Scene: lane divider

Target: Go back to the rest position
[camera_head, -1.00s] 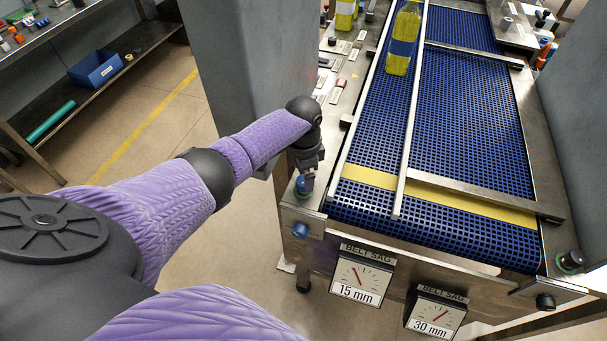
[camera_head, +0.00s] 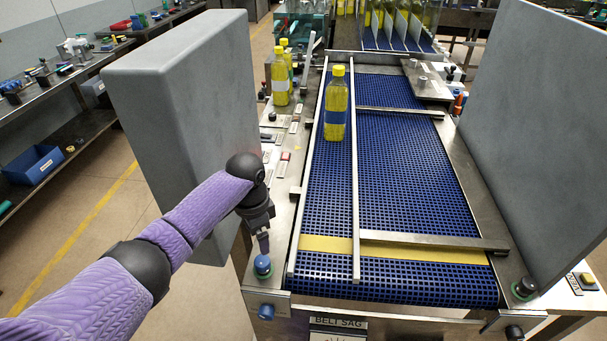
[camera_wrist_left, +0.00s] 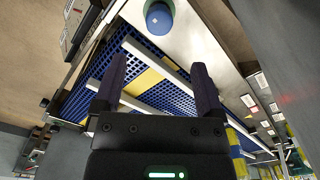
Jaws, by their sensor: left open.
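My left gripper (camera_head: 263,243) hangs in the head view over the near left corner of the conveyor frame, just above a blue knob (camera_head: 262,266). In the left wrist view its two dark fingers (camera_wrist_left: 158,66) stand apart with nothing between them. The blue knob also shows there (camera_wrist_left: 158,18), beyond the fingers. A yellow bottle (camera_head: 336,122) with a blue label stands upright in the left lane of the blue belt (camera_head: 410,165). A metal lane divider (camera_head: 355,190) runs along the belt, with a crossbar (camera_head: 430,240) near its front end. My right gripper is not in view.
More yellow bottles (camera_head: 280,80) stand at the back left. Open floor lies left.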

